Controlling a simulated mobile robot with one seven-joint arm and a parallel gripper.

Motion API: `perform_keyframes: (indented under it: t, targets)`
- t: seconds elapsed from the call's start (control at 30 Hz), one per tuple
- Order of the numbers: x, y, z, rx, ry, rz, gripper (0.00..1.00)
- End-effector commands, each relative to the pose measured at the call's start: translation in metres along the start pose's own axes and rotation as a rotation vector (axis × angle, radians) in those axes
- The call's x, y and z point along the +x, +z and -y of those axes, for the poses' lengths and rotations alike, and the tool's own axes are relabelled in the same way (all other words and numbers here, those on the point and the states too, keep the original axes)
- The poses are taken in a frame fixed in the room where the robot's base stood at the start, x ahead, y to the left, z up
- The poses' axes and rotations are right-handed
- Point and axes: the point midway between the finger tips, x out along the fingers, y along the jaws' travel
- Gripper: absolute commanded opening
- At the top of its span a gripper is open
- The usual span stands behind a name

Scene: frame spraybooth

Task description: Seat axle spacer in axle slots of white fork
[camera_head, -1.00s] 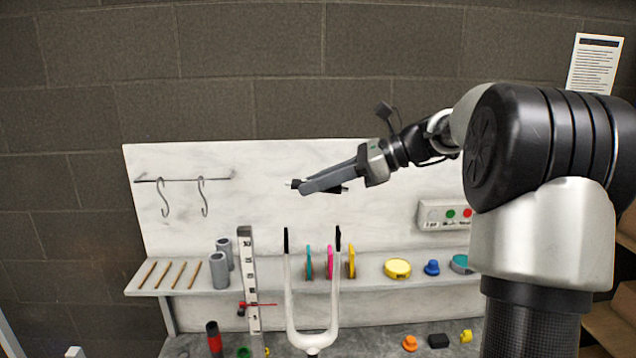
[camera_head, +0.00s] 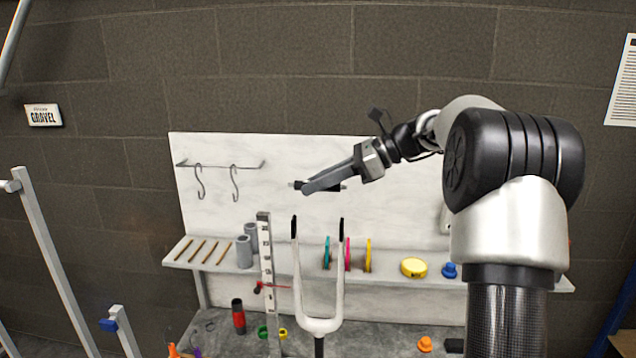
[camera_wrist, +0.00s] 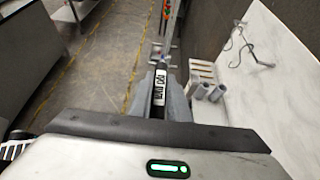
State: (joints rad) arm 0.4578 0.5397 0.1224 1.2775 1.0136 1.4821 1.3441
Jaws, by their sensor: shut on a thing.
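The white fork (camera_head: 318,322) stands upright at the bench, with two prongs ending in black tips at the top. My gripper (camera_head: 312,187) is above the fork, shut on the axle spacer (camera_head: 298,184), a dark bar whose ends stick out on both sides of the fingers. The spacer is apart from the fork tips, a clear gap above them. In the wrist view the spacer (camera_wrist: 160,88) shows as a black bar with a white printed label between the grey fingers. The slots are too small to make out.
A white backboard (camera_head: 300,150) with hooks (camera_head: 200,183) stands behind. Its shelf holds grey cylinders (camera_head: 245,250), coloured discs (camera_head: 347,254) and a yellow puck (camera_head: 414,267). An upright ruler (camera_head: 266,255) with a red pointer stands left of the fork. A grey frame post (camera_head: 50,255) is at far left.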

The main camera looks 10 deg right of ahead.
Motion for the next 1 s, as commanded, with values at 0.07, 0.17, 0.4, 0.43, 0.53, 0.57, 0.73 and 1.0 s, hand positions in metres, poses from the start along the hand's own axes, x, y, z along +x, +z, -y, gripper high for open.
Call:
perform_keyframes:
  t: [0.07,0.17,0.4,0.43,0.53,0.57,0.73,1.0]
  targets:
    - [0.0,0.0,0.0,0.0,0.0,0.0,0.0]
    - [0.0,0.0,0.0,0.0,-0.001,0.0,0.0]
    - [0.003,-0.006,0.0,0.001,-0.001,0.0,0.0]
    - [0.004,-0.007,0.0,0.001,-0.001,0.0,0.0]
    - [0.007,-0.014,0.0,0.001,-0.001,0.0,0.0]
    - [0.009,-0.016,0.0,0.002,-0.001,0.0,0.0]
    - [0.016,-0.03,0.0,0.001,0.0,0.001,0.0]
    - [0.026,-0.049,0.0,0.001,-0.001,0.001,0.0]
